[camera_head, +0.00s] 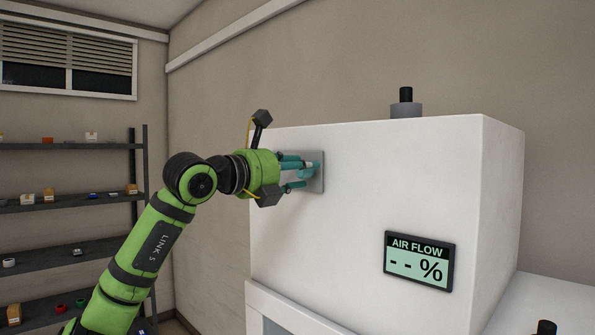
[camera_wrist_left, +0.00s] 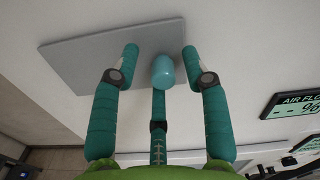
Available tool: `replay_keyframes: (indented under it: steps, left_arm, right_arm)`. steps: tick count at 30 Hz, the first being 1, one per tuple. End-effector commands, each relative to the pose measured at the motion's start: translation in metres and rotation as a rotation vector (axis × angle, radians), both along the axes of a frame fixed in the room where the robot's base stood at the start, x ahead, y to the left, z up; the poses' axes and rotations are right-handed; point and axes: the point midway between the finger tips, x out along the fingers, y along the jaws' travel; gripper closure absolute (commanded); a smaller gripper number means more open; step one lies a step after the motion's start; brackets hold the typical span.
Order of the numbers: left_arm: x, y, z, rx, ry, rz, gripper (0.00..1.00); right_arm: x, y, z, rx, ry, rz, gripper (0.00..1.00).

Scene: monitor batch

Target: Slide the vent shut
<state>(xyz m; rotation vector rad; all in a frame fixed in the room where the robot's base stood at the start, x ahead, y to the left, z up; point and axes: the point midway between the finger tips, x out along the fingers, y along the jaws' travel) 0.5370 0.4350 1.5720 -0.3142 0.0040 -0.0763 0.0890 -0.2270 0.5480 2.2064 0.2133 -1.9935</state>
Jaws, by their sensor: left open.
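A grey rectangular plate (camera_head: 319,183), which looks like the vent's slide, sits on the front face of the white housing (camera_head: 360,215). It also shows in the left wrist view (camera_wrist_left: 80,65), behind the fingertips. My left gripper (camera_head: 306,170) is right at the plate, with its teal fingers spread open and pointing at it. In the left wrist view the gripper (camera_wrist_left: 160,62) has one finger on each side and a third in the middle, its paler tip in front of the plate. I cannot tell whether any finger touches the plate. Any grip or slot there is hidden. My right gripper is not in view.
An air flow display (camera_head: 419,261) on the housing reads "- - %". A dark knob on a grey base (camera_head: 406,104) stands on top of the housing. A shelf rack (camera_head: 70,205) with small items stands at the left. The wall area above the housing is clear.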

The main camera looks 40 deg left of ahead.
Motion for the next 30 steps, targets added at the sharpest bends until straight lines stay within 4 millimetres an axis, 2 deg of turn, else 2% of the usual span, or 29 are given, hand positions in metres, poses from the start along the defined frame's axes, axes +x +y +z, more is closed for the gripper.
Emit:
replay_keyframes:
  steps: [5, 13, 30]
  left_arm:
    - [-0.007, 0.001, -0.002, 0.001, 0.003, 0.001, 0.54]
    - [-0.053, 0.005, -0.002, 0.007, 0.006, 0.006, 0.54]
    - [-0.107, 0.008, 0.001, 0.004, -0.003, 0.003, 0.54]
  right_arm:
    - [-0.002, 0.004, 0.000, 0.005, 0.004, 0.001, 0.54]
    - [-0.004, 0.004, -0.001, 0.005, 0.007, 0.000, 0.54]
    - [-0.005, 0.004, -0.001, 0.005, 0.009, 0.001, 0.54]
